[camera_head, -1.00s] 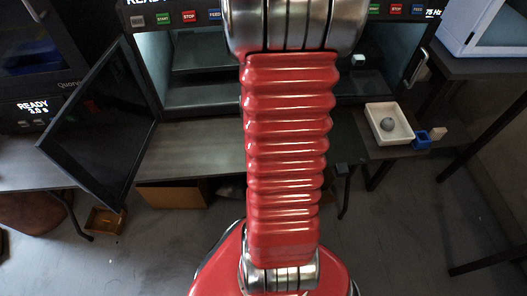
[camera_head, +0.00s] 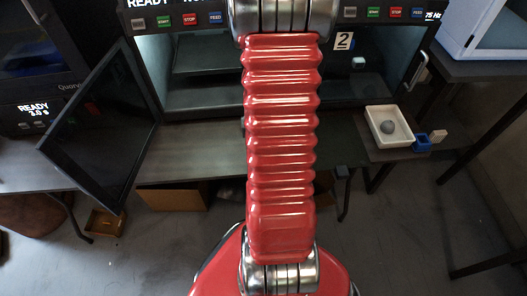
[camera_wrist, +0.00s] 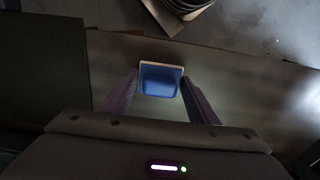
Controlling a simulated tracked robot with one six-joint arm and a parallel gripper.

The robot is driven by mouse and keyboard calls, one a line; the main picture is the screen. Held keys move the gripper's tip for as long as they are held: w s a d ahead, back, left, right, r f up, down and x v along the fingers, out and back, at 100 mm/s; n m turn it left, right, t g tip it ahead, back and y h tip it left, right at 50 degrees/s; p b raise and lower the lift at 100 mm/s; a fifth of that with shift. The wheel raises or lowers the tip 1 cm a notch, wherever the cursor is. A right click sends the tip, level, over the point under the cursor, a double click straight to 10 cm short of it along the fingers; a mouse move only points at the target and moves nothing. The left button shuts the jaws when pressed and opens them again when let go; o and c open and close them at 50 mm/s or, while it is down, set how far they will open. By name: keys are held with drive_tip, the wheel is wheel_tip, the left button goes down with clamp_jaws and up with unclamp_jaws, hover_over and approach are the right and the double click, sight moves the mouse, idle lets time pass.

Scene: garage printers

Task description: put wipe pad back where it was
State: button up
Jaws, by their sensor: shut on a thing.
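In the wrist view, my gripper (camera_wrist: 159,78) has its two fingers on either side of a blue block with a pale rim (camera_wrist: 160,84), which I take to be the wipe pad. The fingers are shut on it. Below it in the wrist view is a brownish-grey table surface (camera_wrist: 235,75); I cannot tell how far above it the pad is. In the head view my red arm hides the gripper and the pad.
A printer chamber (camera_head: 200,95) stands open, its dark door (camera_head: 100,125) swung out left.

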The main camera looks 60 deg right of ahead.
drive_tip(key=shift+f, duration=0.8)
drive_tip(key=o, duration=1.1)
drive_tip(key=shift+r, duration=6.05)
